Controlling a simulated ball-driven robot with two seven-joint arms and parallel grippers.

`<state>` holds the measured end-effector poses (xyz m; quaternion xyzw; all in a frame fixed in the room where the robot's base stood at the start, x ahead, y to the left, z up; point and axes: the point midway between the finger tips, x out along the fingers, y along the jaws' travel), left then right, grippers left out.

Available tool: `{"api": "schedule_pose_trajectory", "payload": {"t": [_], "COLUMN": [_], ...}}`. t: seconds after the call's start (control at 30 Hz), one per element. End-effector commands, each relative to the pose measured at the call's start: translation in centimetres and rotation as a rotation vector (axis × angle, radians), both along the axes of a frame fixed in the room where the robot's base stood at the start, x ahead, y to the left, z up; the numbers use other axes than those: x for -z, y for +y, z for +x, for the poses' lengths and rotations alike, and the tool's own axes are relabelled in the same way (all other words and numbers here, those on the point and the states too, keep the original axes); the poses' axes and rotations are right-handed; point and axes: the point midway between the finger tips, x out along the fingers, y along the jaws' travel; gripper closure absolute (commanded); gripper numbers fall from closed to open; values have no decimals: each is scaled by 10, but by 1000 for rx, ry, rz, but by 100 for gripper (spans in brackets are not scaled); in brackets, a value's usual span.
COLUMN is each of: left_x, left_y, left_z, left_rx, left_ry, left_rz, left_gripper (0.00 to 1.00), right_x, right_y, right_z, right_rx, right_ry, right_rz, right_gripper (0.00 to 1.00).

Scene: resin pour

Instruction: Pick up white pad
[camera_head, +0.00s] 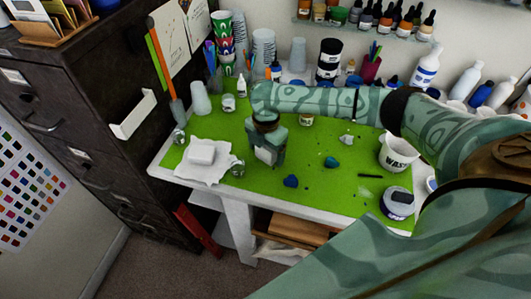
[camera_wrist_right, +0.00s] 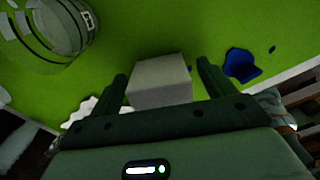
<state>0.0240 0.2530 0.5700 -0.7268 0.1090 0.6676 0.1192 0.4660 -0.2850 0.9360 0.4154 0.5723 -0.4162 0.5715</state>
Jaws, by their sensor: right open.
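A white block-like pad (camera_head: 265,155) is at the fingers of my right gripper (camera_head: 268,157), over the green mat. In the right wrist view the pad (camera_wrist_right: 160,82) lies between the two open fingers (camera_wrist_right: 162,80), with a gap showing near the right finger. I cannot tell whether it touches the left finger or the mat. Another white block (camera_head: 201,154) sits on a crumpled white sheet (camera_head: 190,172) to the left of the gripper. The sheet's edge also shows in the right wrist view (camera_wrist_right: 85,110). My left gripper is not in view.
A small clear jar (camera_head: 238,168) stands left of the gripper; blue (camera_head: 291,181) and teal (camera_head: 331,162) pieces lie to the right. A white waste tub (camera_head: 397,152) and a lidded tub (camera_head: 397,203) stand at the right. The mat's front middle (camera_head: 325,195) is mostly clear.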

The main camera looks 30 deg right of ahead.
Motion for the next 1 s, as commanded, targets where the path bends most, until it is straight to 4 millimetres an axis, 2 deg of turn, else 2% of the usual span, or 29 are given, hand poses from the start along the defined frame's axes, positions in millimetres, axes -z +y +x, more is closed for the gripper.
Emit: {"api": "schedule_pose_trajectory", "payload": {"t": [0.1, 0.27, 0.37, 0.57, 0.73, 0.87, 1.0], "left_x": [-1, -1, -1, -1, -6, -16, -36], "left_y": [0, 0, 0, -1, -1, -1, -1], "left_z": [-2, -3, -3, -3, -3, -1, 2], "left_rx": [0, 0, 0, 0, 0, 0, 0], "left_ry": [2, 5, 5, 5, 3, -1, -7], "left_rz": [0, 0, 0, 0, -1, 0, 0], "left_gripper": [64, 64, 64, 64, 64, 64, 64], "right_x": [-2, -2, -2, -2, -14, -36, -71], "right_y": [0, 0, 0, 0, 0, 0, 5], "right_z": [0, 0, 0, 0, 1, 1, -24], "right_rx": [0, 0, 0, 0, 0, -1, -3], "right_ry": [-1, -1, -1, -1, -2, -5, -4], "right_rz": [0, 0, 0, -1, 0, 1, -1], "right_gripper": [18, 63, 69, 69, 69, 69, 69]}}
